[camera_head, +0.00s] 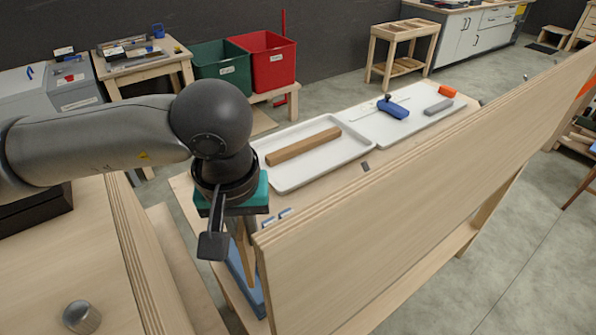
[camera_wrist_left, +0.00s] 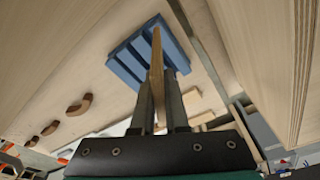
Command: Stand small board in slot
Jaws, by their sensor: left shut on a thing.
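My left gripper (camera_head: 241,228) hangs low at the left end of the plywood panel, and it also shows in the left wrist view (camera_wrist_left: 158,80). It is shut on a small thin wooden board (camera_wrist_left: 156,58), which stands edge-on between the two fingers. In the head view the small board (camera_head: 244,262) points down beside the panel. The blue slotted block (camera_wrist_left: 125,64) lies beyond the fingers, and its edge shows in the head view (camera_head: 246,283). The board's far end overlaps the block's slots; I cannot tell whether it is in a slot. My right gripper is not in view.
A large plywood panel (camera_head: 400,205) rises close to the right of the gripper. A white tray (camera_head: 325,165) with a wooden bar (camera_head: 303,146) lies behind it, near a blue tool (camera_head: 392,108). Brown curved pieces (camera_wrist_left: 78,104) show in the wrist view.

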